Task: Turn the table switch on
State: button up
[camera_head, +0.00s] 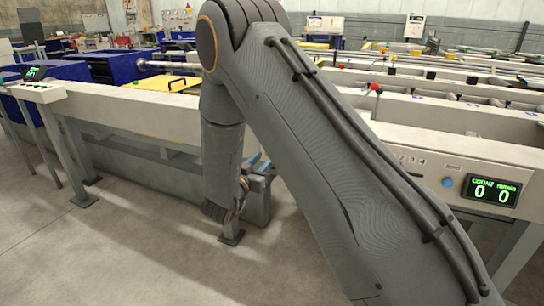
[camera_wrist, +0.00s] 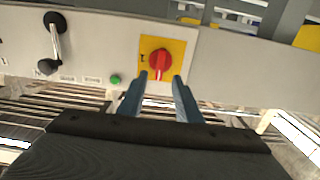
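The table switch (camera_wrist: 160,60) is a red rotary knob on a yellow plate (camera_wrist: 178,47), set in the pale front panel of the table. It shows in the upper middle of the wrist view. Its handle looks roughly upright; the on/off marks are too small to read surely. My gripper (camera_wrist: 161,82) is open and empty, its two blue-grey fingers pointing at the knob, one tip below each side of it. I cannot tell whether the tips touch the panel. In the head view my arm hides the switch.
A small green button (camera_wrist: 116,79) and a black-knobbed crank (camera_wrist: 54,42) sit left of the switch on the same panel. In the head view a counter display (camera_head: 493,190) reads 0 and 0, beside a blue button (camera_head: 447,182). Open floor (camera_head: 120,250) lies in front.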

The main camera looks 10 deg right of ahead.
jog(key=x, duration=0.7)
jog(key=shift+d, duration=0.1)
grip_shut()
